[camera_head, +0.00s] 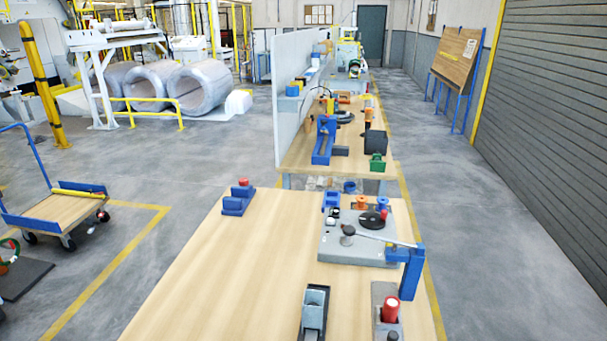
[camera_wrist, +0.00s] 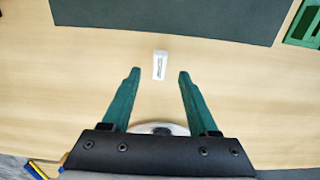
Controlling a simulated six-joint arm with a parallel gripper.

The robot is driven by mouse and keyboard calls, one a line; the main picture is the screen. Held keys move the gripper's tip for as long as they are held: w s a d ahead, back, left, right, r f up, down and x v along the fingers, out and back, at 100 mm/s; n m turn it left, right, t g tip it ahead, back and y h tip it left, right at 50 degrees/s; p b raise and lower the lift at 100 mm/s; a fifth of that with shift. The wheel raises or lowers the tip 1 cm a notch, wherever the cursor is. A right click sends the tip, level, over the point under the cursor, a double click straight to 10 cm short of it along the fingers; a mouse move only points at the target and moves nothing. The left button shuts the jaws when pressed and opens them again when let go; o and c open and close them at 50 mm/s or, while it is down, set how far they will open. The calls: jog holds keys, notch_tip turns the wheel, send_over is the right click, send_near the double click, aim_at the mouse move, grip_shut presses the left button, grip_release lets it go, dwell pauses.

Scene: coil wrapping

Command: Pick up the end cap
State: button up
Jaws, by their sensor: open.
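My gripper (camera_wrist: 159,73) is open in the wrist view, with its two green fingers apart and nothing held between them. A small white piece with a dark mark (camera_wrist: 160,65) lies on the wooden tabletop, seen between and slightly beyond the fingertips. A round pale object (camera_wrist: 157,128) shows at the gripper's base, mostly hidden by the black gripper body. I cannot tell whether either of these is the end cap. My gripper does not show in the head view, and no end cap can be made out there.
In the wrist view a dark mat (camera_wrist: 170,15) lies beyond the white piece, with a green tray (camera_wrist: 303,25) at top right. In the head view the wooden bench (camera_head: 220,270) holds a grey fixture (camera_head: 345,248), a blue block (camera_head: 236,203) and a red-topped part (camera_head: 390,309). Its left side is clear.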

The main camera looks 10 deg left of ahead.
notch_tip(320, 180, down, 6)
grip_shut()
dwell(0.4)
